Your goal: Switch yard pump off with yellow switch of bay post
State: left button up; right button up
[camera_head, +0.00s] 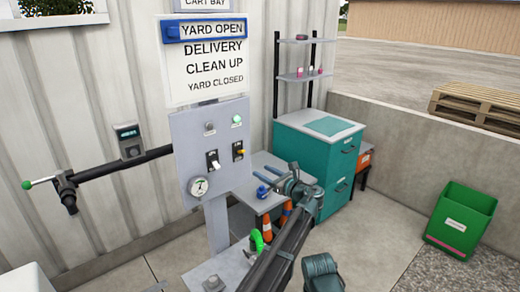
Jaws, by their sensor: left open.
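The bay post is a grey panel (186,135) on a grey stand in front of the corrugated wall. The yellow switch (241,152) sits on a small black plate at the panel's right side, below a lit green lamp (237,120). Its lever position is too small to tell. A white-lever switch (214,161) is to its left. My right gripper is not in view.
A round gauge (199,187) is at the panel's lower left. A black pipe with a green-tipped lever (42,181) runs left. A low grey table (262,160), orange cones (267,228) and a teal cabinet (302,158) stand behind my arm. A green bin (461,220) is at right.

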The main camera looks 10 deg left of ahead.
aim_at(241, 152)
pick_arm(q)
jog(key=w+a+r+m, duration=0.1)
jog(key=w+a, duration=0.9)
jog(key=shift+t, duration=0.3)
grip_shut()
dwell(0.4)
